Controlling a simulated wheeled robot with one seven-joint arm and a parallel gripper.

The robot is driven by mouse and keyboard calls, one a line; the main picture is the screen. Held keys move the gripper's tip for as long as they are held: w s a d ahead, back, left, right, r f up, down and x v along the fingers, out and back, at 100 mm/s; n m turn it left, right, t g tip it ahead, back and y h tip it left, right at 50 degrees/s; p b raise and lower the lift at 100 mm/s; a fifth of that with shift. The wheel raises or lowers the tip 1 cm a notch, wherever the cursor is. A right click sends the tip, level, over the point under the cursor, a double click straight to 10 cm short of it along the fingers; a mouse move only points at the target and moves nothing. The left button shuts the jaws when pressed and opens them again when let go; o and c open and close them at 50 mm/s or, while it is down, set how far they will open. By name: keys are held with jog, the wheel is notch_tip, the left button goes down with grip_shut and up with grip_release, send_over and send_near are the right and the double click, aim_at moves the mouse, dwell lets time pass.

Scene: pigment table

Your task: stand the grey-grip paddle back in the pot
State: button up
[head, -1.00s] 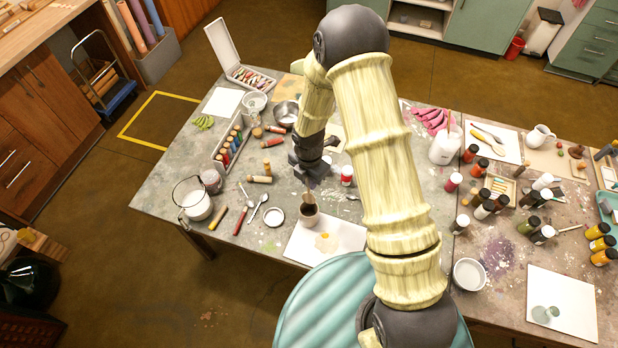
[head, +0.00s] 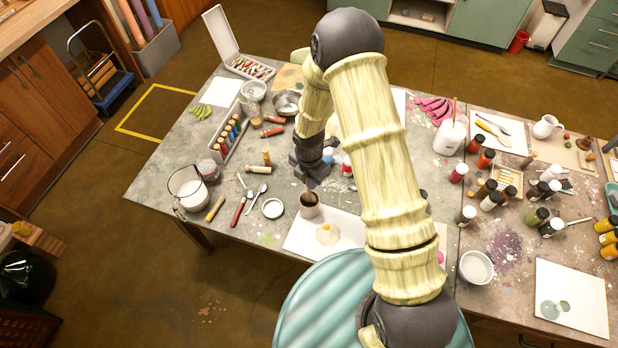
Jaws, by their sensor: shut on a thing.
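The pot (head: 309,208) is a small brown-grey cup with a dark inside. It stands upright on the table at the back edge of a white sheet. My gripper (head: 313,180) is just behind and above it, fingers pointing down. It is shut on a slim thing that I take for the grey-grip paddle (head: 305,189). Only a small part of the paddle shows at the pot's mouth; its grip is hidden by the fingers. I cannot tell how deep it reaches into the pot or whether it touches the rim.
The white sheet (head: 325,236) with a yellow-centred blot lies in front of the pot. A red-and-white bottle (head: 347,167) stands close right of my gripper.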

jog(key=shift+f+b, duration=0.85)
jog(key=shift+f, duration=0.55)
jog(key=o, duration=0.8)
notch_tip(320, 180, up, 17)
jog(key=b, duration=0.2)
jog(key=shift+r+b, duration=0.2)
jog(key=shift+b, duration=0.15)
dwell(0.4)
